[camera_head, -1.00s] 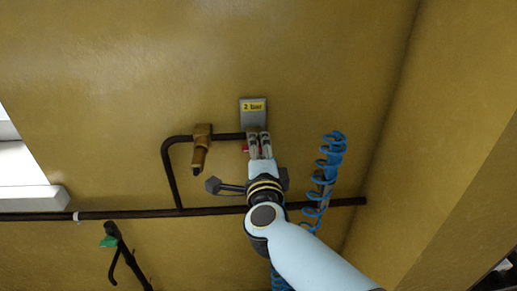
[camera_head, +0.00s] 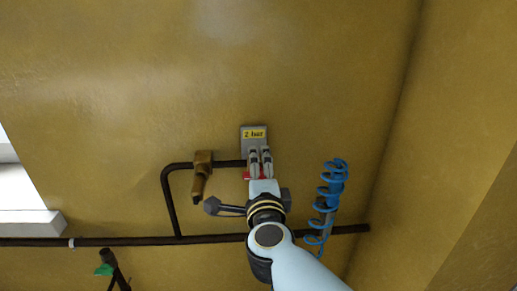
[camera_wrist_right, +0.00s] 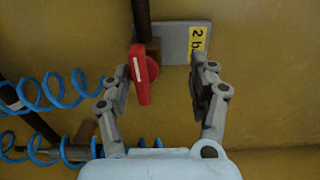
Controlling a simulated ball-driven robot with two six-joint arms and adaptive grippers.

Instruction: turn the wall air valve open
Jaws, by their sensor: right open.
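The wall air valve has a red handle (camera_wrist_right: 145,75) with a white stripe, seen in the right wrist view beside a grey plate (camera_wrist_right: 182,42) with a yellow label. In the head view the grey plate (camera_head: 254,143) reads "2 bar", and only bits of red handle (camera_head: 247,174) show behind my fingers. My right gripper (camera_head: 260,158) reaches up to the valve. In the right wrist view my right gripper (camera_wrist_right: 160,82) is open. The handle lies between its fingers, close to the left finger and well apart from the right one. My left gripper is not in view.
A dark pipe (camera_head: 170,200) runs to the valve from a long horizontal pipe (camera_head: 130,241). A blue coiled hose (camera_head: 329,195) hangs close on the right. The wall above is clear.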

